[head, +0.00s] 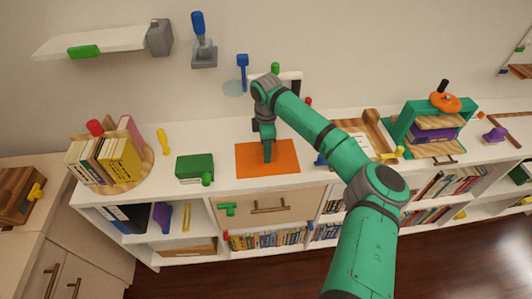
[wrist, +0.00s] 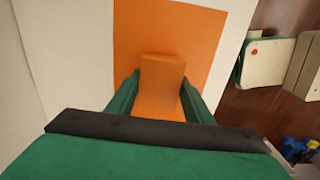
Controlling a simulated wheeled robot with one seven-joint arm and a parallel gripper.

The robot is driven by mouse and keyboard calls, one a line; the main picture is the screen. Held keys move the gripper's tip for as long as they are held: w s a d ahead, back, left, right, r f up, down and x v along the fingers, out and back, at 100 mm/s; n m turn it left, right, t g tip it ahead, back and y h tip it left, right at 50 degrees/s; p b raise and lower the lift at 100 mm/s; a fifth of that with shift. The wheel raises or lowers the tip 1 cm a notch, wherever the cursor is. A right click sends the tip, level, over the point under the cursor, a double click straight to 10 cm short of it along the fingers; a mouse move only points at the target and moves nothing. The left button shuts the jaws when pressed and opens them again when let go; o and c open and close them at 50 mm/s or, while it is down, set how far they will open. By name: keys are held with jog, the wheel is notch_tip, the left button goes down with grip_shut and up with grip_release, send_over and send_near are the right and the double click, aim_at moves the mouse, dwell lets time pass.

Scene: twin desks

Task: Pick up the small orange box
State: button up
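The small orange box (wrist: 162,72) shows in the wrist view, directly between my two gripper fingers. It is over an orange mat (wrist: 204,45) of nearly the same colour. My gripper (wrist: 160,79) has one green finger on each side of the box, very close to its sides. I cannot tell whether the fingers press on it. In the head view my gripper (head: 267,157) points down at the middle of the orange mat (head: 285,166) on the white cabinet top. The box is not distinguishable there. Whether it rests on the mat or is lifted is not clear.
On the cabinet top, a green box (head: 194,167) stands left of the mat and a wooden tray (head: 372,130) right of it. Books (head: 120,160) stand at the far left. A green shelf frame (head: 403,122) stands further right. The top's front edge is close below the mat.

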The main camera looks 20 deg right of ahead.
jog(key=shift+c, duration=1.3)
jog(key=shift+s+d, duration=0.1)
jog(key=shift+d, duration=0.05)
jog(key=shift+r, duration=0.15)
jog(key=shift+r, duration=0.6)
jog(key=s+a+r, duration=0.4)
jog(key=s+r, duration=0.7)
jog(key=s, duration=0.2)
jog(key=shift+a+r, duration=0.25)
jog(key=shift+a, duration=0.15)
